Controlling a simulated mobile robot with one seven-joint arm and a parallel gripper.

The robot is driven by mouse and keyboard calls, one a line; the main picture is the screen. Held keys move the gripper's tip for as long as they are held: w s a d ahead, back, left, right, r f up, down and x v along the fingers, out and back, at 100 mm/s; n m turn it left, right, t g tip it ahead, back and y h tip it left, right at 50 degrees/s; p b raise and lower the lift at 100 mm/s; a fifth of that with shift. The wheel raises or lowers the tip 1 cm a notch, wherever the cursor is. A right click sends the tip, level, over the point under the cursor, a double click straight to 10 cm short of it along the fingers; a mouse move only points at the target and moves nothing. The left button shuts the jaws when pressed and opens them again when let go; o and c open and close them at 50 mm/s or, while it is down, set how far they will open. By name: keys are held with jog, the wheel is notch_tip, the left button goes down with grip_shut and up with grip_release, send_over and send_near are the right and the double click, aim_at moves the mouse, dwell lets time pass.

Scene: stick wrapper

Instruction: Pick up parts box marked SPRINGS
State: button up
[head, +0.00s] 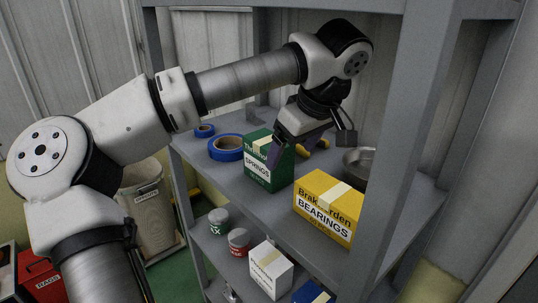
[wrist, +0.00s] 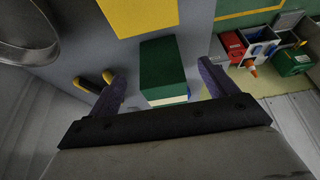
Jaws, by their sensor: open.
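The green parts box marked SPRINGS (head: 258,172) stands on the upper grey shelf, with a pale tape strip over its top. In the wrist view the green box (wrist: 163,66) lies between the two spread fingers of my gripper (wrist: 162,74). Gaps show on both sides, so the fingers are open and hold nothing.
A yellow BEARINGS box (head: 327,208) stands close to the right. Blue tape rolls (head: 226,148) lie to the left. A yellow-handled tool (head: 318,140) and a metal bowl (head: 359,160) are behind. A shelf post (head: 388,150) stands at right.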

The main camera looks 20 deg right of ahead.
aim_at(270, 141)
jog(key=w, duration=0.2)
jog(key=w+a, duration=0.1)
jog(key=w, duration=0.1)
jog(key=w+a+p, duration=0.1)
jog(key=w, duration=0.1)
jog(key=shift+x, duration=2.55)
jog(key=c, duration=1.2)
